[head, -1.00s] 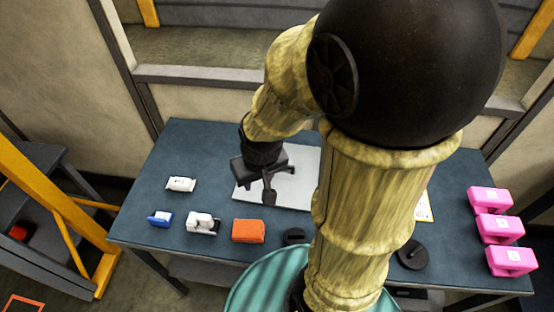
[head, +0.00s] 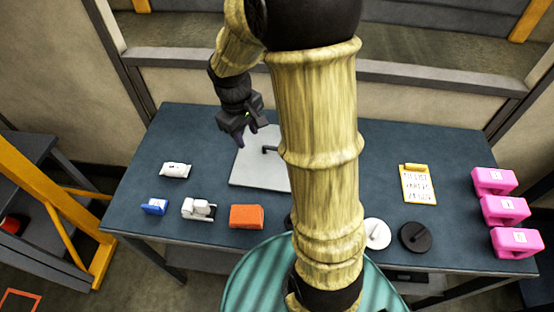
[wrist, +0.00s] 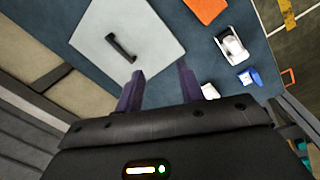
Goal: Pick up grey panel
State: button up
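The grey panel (head: 255,171) is a flat light-grey plate with a dark bar handle, lying on the blue table. In the head view my arm hides its right part. In the wrist view the panel (wrist: 155,40) lies beyond my fingertips, with its handle (wrist: 121,47) up and to the left of them. My gripper (head: 246,138) is over the panel's far left edge in the head view, above the table and apart from the handle. In the wrist view my gripper (wrist: 160,76) has its two purple-grey fingers spread with nothing between them.
An orange block (head: 246,216), a white device (head: 198,209), a blue box (head: 154,206) and a white packet (head: 175,170) sit left on the table. A yellow clipboard (head: 418,185), white disc (head: 377,233), black disc (head: 414,237) and pink blocks (head: 504,210) are right.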

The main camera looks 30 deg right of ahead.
aim_at(272, 146)
jog(key=w+d+f+n+g+h+b, duration=0.1)
jog(key=w+d+f+n+b, duration=0.1)
jog(key=w, duration=0.4)
jog(key=w+d+f+n+g+h+b, duration=0.1)
jog(key=w+d+f+n+g+b, duration=0.1)
jog(key=w+d+f, duration=0.3)
jog(key=shift+w+d+f+n+h+b, duration=0.3)
jog(key=shift+w+d+n+b, duration=0.25)
jog(key=shift+w+n, duration=0.4)
jog(key=shift+d, duration=0.1)
jog(key=p+x, duration=0.2)
jog(key=x, duration=1)
jog(key=shift+f, duration=0.15)
jog(key=shift+s, duration=0.1)
jog(key=shift+f+p, duration=0.1)
jog(key=shift+p, duration=0.2)
jog(key=p+x, duration=0.1)
jog(key=x, duration=0.1)
jog(key=p+x, duration=0.1)
jog(key=x, duration=0.2)
jog(key=shift+s+a, duration=0.15)
jog(key=shift+a, duration=0.1)
